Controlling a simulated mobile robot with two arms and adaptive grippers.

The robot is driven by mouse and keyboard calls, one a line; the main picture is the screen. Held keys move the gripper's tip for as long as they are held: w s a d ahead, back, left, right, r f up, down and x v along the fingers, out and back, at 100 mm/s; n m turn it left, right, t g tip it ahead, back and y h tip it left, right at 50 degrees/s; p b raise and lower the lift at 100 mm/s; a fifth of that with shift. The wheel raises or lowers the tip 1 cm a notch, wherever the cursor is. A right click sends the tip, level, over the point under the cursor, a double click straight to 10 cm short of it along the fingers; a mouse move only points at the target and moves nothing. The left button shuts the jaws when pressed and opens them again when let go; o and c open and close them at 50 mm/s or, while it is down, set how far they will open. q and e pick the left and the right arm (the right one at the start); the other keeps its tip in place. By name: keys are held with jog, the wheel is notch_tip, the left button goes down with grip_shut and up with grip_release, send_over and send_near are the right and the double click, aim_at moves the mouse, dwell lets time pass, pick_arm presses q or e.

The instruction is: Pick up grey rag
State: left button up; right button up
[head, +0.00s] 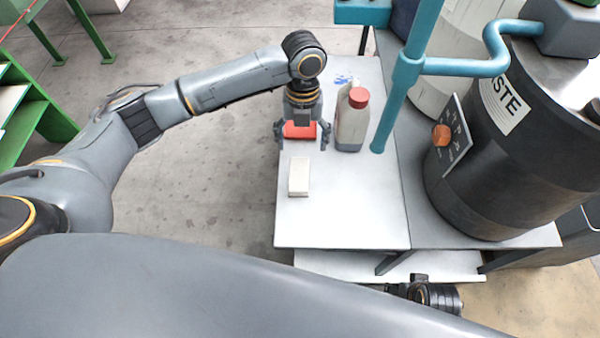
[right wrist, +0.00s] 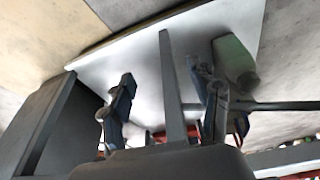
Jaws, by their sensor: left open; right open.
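My left gripper (head: 302,133) is open above the far left part of the white table. A red thing (head: 300,130) shows between its fingers; I cannot tell whether they touch it. My right gripper (right wrist: 166,110) is open in the right wrist view, with a grey bar between its fingers. A flat grey-green thing (right wrist: 234,57) lies on a white surface beyond its right finger; I cannot tell whether this is the grey rag. No grey rag shows clearly in the head view, where the right arm's end is mostly hidden low at the right.
On the white table (head: 340,220) stand a pale block (head: 299,177) and a grey bottle with a red cap (head: 352,119). A teal pipe (head: 398,100) and a dark waste drum (head: 510,140) stand at right. A lower white shelf (head: 330,265) shows under the table.

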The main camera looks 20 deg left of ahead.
pick_arm(q)
send_over(299, 173)
jog(key=w, duration=0.1)
jog(key=f, duration=0.2)
jog(key=f+b, duration=0.1)
jog(key=f, duration=0.2)
jog(key=shift+w+d+f, duration=0.15)
jog(key=shift+w+f, duration=0.05)
jog(key=shift+f, duration=0.1)
jog(key=f, duration=0.2)
jog(key=s+f+b, duration=0.1)
jog(key=f, duration=0.1)
jog(key=shift+s+a+f, duration=0.2)
jog(key=shift+f, duration=0.45)
jog(key=c, duration=1.2)
pick_arm(e)
jog(key=w+v, duration=0.2)
jog(key=v, duration=0.7)
jog(key=shift+r+t, duration=0.3)
jog(key=shift+r, duration=0.1)
